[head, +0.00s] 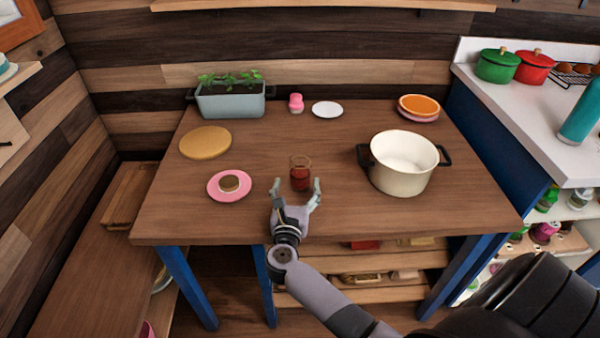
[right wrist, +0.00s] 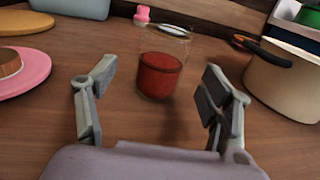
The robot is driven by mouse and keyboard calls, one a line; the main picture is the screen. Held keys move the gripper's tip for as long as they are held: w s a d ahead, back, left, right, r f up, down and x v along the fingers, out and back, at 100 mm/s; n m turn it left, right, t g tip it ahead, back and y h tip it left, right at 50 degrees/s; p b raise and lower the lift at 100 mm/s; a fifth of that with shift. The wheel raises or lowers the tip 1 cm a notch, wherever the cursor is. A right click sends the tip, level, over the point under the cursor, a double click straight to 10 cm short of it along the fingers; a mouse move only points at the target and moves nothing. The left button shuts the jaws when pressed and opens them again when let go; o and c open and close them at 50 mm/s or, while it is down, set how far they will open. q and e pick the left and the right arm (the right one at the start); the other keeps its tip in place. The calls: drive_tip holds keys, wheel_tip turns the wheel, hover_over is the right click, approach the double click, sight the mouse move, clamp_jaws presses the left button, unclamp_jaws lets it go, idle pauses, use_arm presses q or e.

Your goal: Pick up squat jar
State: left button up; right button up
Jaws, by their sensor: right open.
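The squat jar (head: 300,174) is a small clear glass jar with dark red contents in its lower part. It stands upright on the wooden table, near the middle. My right gripper (head: 297,190) is open on the near side of the jar, its fingers spread to the left and right. In the right wrist view the jar (right wrist: 161,72) stands beyond the gap between the open fingertips (right wrist: 158,80), and neither finger touches it. My left gripper is not in view.
A cream pot (head: 403,175) stands right of the jar. A pink plate (head: 213,188) with a brown-topped item lies left. A round wooden board (head: 205,142), a planter (head: 231,103), a pink shaker (head: 296,103), a white plate (head: 327,109) and orange dishes (head: 418,105) sit farther back.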

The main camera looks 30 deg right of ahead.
sight(300, 169)
drive_tip(key=x, duration=0.6)
drive_tip(key=shift+w+d+r, duration=0.1)
drive_tip(key=shift+w+d, duration=0.15)
drive_tip(key=shift+d, duration=0.1)
drive_tip(key=shift+c, duration=0.5)
drive_tip(key=shift+r, duration=0.1)
drive_tip(key=c, duration=1.5)
